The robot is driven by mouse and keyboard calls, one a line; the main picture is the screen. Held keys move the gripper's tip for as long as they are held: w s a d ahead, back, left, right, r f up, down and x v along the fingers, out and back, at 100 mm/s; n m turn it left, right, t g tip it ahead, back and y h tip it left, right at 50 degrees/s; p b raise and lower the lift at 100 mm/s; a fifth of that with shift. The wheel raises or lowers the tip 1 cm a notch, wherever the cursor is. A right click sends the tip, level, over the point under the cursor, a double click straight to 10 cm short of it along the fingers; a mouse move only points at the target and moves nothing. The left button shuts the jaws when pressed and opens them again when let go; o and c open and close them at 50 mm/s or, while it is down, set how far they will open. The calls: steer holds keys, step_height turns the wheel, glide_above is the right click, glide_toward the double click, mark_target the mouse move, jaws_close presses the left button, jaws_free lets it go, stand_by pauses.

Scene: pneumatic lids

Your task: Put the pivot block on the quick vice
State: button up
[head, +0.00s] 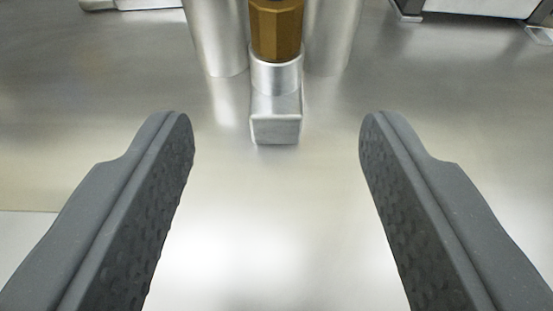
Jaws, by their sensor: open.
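My gripper (276,122) is open in the head view, with its two dark grey padded fingers wide apart and nothing between the pads. Ahead of it, centred between the fingertips, is a silver square-ended block (276,122) with a round silver collar (276,76) and a brass-coloured faceted part (277,28) behind it. The fingers do not touch this piece. Its far end is cut off by the top edge. I cannot tell whether it is the pivot block or part of the quick vice, and I recognise neither for certain.
Shiny metal cylinders stand left (219,38) and right (332,38) of the brass part. A pale object with dark edges (470,8) is at the top right, and another (135,4) at the top left. The brushed metal surface (275,210) between the fingers is bare.

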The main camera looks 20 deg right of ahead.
steer(key=shift+v, duration=1.35)
